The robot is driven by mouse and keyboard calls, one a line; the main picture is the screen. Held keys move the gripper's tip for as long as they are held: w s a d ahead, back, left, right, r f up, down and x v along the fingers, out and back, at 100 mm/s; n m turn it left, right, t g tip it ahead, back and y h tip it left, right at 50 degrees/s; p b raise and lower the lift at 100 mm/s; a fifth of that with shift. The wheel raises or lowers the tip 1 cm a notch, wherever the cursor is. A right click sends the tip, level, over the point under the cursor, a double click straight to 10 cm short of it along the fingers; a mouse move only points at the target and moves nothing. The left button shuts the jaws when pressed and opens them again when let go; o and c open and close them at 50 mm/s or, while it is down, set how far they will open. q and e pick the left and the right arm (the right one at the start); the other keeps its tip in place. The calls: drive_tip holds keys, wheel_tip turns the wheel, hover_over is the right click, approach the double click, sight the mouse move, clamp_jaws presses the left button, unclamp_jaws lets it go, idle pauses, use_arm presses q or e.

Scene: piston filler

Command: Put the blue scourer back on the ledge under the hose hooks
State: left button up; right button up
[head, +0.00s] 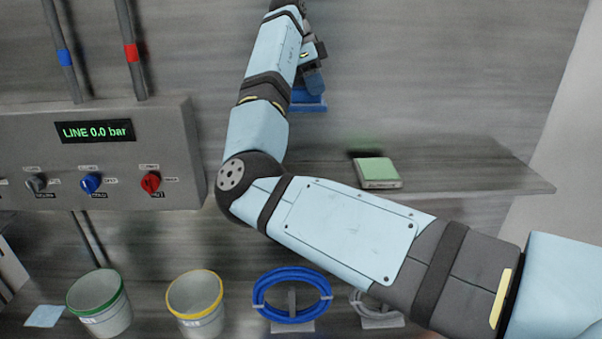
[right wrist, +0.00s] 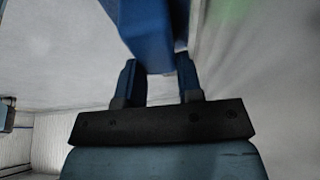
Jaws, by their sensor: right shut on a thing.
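My right gripper (head: 314,82) is at the top middle of the head view, beside my forearm, with its fingers pointing down. It also shows in the right wrist view (right wrist: 156,78), where its fingers are shut on a smooth blue thing, which I take for the blue scourer (right wrist: 150,35). In the head view, blue (head: 310,104) shows just below the fingertips. The ledge (head: 460,178) runs across the right of the head view, lower than the gripper; my arm hides its left part. Hose hooks above it cannot be made out. My left gripper is not in view.
A pale green pad (head: 377,172) lies on the ledge. A grey control panel (head: 100,155) with knobs is at left. Below are a green-rimmed bucket (head: 98,300), a yellow-rimmed bucket (head: 195,303), a blue hose coil (head: 291,316) and a grey coil (head: 376,320). The ledge's right end is clear.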

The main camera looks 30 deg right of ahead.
drive_tip(key=shift+f+p, duration=1.05)
drive_tip(key=shift+f, duration=8.9)
drive_tip(key=o, duration=0.9)
drive_tip(key=shift+f, duration=0.1)
drive_tip(key=shift+o, duration=0.2)
drive_tip(key=b+v, duration=0.2)
drive_tip(key=v, duration=1)
